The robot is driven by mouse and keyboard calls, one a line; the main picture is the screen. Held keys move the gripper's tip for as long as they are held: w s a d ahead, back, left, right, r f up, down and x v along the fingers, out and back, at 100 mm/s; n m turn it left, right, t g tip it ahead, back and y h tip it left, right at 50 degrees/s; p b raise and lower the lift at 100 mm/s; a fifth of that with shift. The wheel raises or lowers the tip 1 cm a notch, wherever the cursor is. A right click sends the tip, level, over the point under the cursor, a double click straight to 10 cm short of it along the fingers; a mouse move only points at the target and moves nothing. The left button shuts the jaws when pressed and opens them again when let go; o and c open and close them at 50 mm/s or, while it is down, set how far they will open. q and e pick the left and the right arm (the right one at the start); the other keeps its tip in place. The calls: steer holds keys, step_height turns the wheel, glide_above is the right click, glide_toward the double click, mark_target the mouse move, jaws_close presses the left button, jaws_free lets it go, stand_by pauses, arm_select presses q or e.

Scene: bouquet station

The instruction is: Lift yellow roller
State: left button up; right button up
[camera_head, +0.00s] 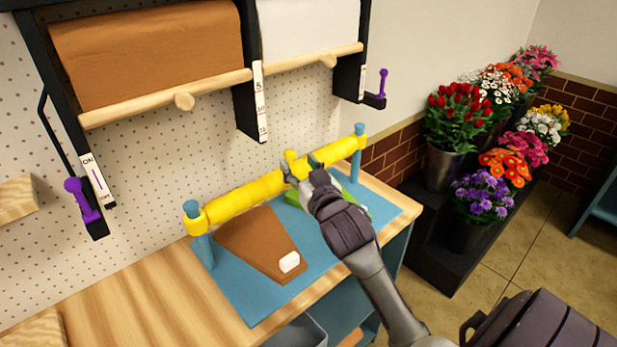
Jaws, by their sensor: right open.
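The yellow roller (245,196) lies level between two blue posts, one at its left end (196,222) and one at its right end (358,150). It passes above the blue mat. A short yellow knob (291,156) stands up near its middle. My right gripper (297,172) is open at the roller's middle, by the knob, with its fingers pointing toward the wall. The gripper covers part of the roller, and I cannot tell whether the fingers touch it. My left gripper is not in view.
On the blue mat (262,302) lie a brown paper piece (258,243), a small white block (289,262) and a green item (355,209), partly hidden. Paper rolls (150,48) hang above from a black frame. Flower buckets (445,165) stand at the right. The table's left part (140,300) is clear.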

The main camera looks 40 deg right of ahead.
steer(key=v, duration=0.6)
stand_by(0.5)
